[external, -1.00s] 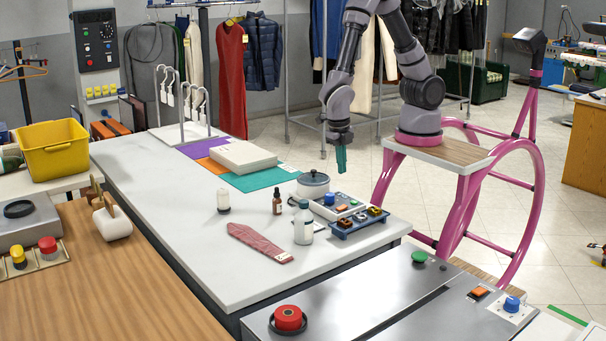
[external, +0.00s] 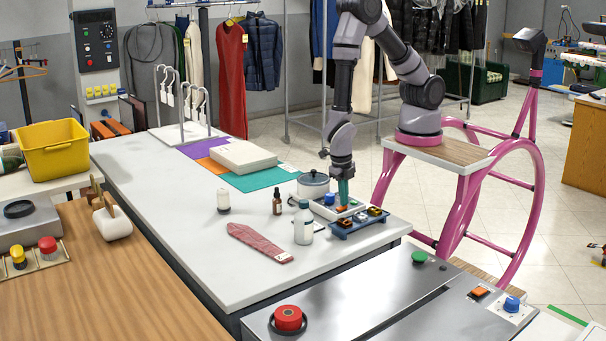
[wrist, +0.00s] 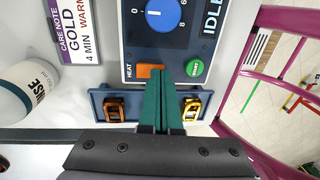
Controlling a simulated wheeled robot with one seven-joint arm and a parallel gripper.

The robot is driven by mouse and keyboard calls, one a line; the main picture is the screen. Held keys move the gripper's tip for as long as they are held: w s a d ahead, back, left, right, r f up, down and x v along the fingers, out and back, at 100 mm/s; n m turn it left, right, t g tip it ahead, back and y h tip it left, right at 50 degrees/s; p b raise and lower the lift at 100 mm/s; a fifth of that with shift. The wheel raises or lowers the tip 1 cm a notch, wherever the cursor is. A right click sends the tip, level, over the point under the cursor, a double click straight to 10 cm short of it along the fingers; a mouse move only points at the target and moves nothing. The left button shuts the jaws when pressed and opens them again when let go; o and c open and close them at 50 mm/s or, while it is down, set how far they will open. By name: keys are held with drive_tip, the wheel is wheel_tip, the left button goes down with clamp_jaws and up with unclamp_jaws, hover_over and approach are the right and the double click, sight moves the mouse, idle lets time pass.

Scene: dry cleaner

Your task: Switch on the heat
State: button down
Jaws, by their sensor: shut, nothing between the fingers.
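The grey control panel (wrist: 210,45) has an orange rocker switch (wrist: 150,71) labelled HEAT, a blue dial (wrist: 163,14) and a green round START button (wrist: 194,68). In the external view the panel (external: 325,211) stands on the right end of the white table. My gripper (wrist: 158,74) has its teal fingers together and holds nothing. Its tips are at the lower right part of the HEAT switch in the wrist view and cover some of it. I cannot tell whether they touch it. In the external view my gripper (external: 342,203) points down at the panel.
A white bottle (external: 303,225), a brown dropper bottle (external: 277,202) and a lidded pot (external: 313,185) stand close by. A care note (wrist: 75,30) lies left of the panel.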

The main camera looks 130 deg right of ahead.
drive_tip(key=shift+f, duration=0.1)
drive_tip(key=shift+s+f, duration=0.1)
drive_tip(key=shift+s, duration=0.05)
drive_tip(key=shift+w, duration=0.9)
drive_tip(key=shift+r, duration=0.3)
wheel_tip(320, 180, up, 14)
drive_tip(key=w, duration=0.1)
drive_tip(key=shift+w+f, duration=0.15)
drive_tip(key=shift+w, duration=0.2)
